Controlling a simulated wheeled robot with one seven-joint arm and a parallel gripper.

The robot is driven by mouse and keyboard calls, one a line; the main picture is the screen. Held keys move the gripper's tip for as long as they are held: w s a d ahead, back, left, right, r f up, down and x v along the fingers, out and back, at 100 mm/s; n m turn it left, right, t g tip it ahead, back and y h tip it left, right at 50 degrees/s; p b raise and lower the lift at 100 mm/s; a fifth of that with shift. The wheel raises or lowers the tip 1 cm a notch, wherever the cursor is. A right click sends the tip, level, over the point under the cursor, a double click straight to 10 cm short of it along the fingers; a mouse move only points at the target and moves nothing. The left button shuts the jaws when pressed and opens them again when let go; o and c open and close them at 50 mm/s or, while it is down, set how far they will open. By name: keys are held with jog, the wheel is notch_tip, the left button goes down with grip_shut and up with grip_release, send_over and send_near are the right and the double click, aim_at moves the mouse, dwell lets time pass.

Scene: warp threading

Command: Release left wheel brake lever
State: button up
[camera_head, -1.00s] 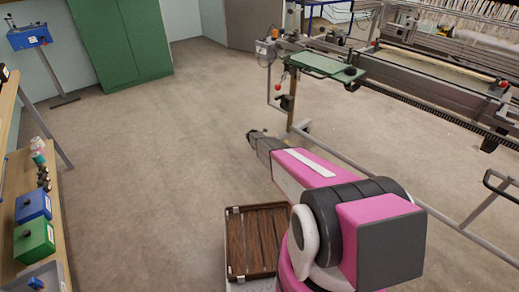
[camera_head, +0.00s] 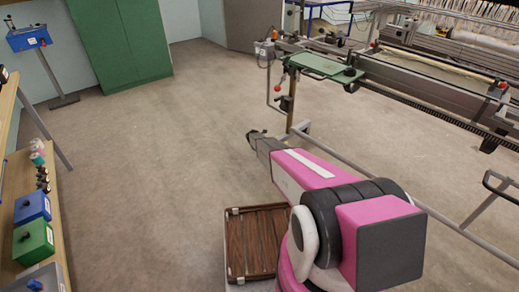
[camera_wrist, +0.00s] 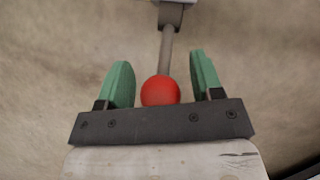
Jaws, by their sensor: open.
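A lever with a red ball knob (camera_wrist: 160,90) and a grey stem (camera_wrist: 166,50) fills the middle of the wrist view. The stem runs up to a grey block (camera_wrist: 171,16). My gripper (camera_wrist: 162,84) is open, with one green finger on each side of the knob and a gap on both sides. In the head view my gripper (camera_head: 255,134) is small, out past the end of my pink arm. A red knob (camera_head: 279,87) also shows on the loom's near corner; I cannot tell whether it is the same one.
The loom (camera_head: 420,75) stands at the upper right, with a green plate (camera_head: 326,65) on its corner and a grey rail (camera_head: 380,170) low in front. A brown slatted tray (camera_head: 256,243) is below my arm. A shelf with boxes (camera_head: 34,240) is at left. The floor between is clear.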

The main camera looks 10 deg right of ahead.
jog(key=v, duration=1)
jog(key=shift+r, duration=0.25)
jog(key=shift+s+a, duration=0.1)
jog(key=shift+a, duration=0.05)
jog(key=s+d+r+m+g+y, duration=0.1)
jog(key=s+r+m, duration=0.8)
jog(key=s, duration=0.7)
jog(key=s+d+r+m+g+y, duration=0.1)
jog(key=s+d+r+m, duration=0.1)
jog(key=s+r+m, duration=0.7)
jog(key=s+d+r+m+g+y, duration=0.1)
jog(key=s+r+m, duration=0.9)
jog(key=s, duration=1.3)
notch_tip(320, 180, up, 3)
jog(key=shift+d+f+g+y, duration=0.25)
jog(key=shift+g+y, duration=0.05)
jog(key=shift+g, duration=0.3)
